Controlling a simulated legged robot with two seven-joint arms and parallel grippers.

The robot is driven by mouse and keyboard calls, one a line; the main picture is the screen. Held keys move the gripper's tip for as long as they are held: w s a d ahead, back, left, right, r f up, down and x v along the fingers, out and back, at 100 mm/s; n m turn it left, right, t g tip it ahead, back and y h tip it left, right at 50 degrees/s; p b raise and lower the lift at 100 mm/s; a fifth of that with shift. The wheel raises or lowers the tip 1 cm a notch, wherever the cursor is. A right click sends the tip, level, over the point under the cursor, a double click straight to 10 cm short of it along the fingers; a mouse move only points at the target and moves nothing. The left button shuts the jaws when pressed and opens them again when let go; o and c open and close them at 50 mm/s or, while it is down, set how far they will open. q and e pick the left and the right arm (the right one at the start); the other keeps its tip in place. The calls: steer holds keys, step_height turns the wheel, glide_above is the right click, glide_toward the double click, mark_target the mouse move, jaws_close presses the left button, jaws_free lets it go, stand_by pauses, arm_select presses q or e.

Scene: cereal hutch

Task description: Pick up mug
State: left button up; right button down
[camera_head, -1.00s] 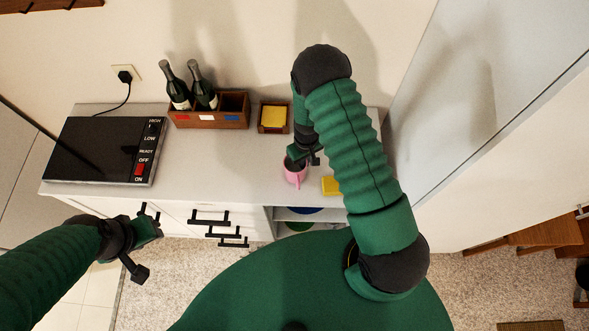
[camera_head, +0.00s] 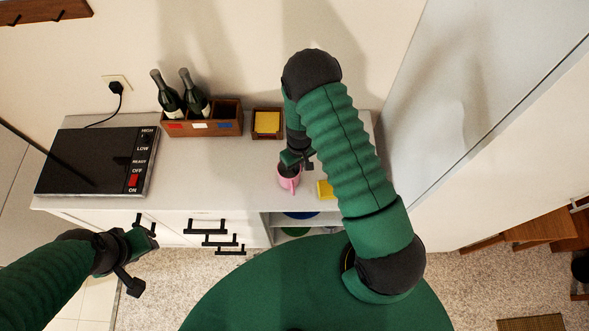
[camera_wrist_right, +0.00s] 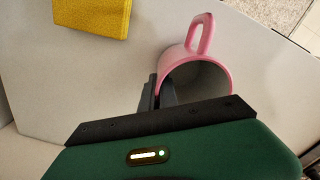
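A pink mug (camera_head: 289,179) stands upright near the front edge of the white counter, its handle facing the front. In the right wrist view the mug (camera_wrist_right: 205,68) shows its open rim and handle. My right gripper (camera_head: 296,160) is at the mug's rim. In the wrist view its two dark fingers (camera_wrist_right: 160,88) are close together, one outside and one inside the mug, shut on its wall. The mug seems to rest on the counter. My left gripper (camera_head: 143,258) is empty, its fingers apart, in front of the drawers at the left.
A yellow block (camera_head: 325,190) lies right of the mug, also in the wrist view (camera_wrist_right: 92,16). Behind are a wooden box (camera_head: 266,137) with yellow contents and a wooden crate (camera_head: 203,129) with two bottles. A black cooktop (camera_head: 95,160) is at left. The counter's middle is clear.

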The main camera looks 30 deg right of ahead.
steer(key=shift+w+r, duration=0.1)
steer(key=shift+r, duration=0.2)
step_height(320, 180, up, 2)
steer(key=shift+d+r+b, duration=0.1)
steer(key=shift+b, duration=0.5)
steer(key=s+a+r+b, duration=0.1)
steer(key=s+a, duration=0.1)
steer(key=a, duration=0.6)
steer(key=s+a+r+b, duration=0.1)
steer(key=a+b, duration=0.1)
steer(key=a, duration=0.6)
steer(key=shift+s, duration=0.35)
steer(key=shift+d, duration=0.15)
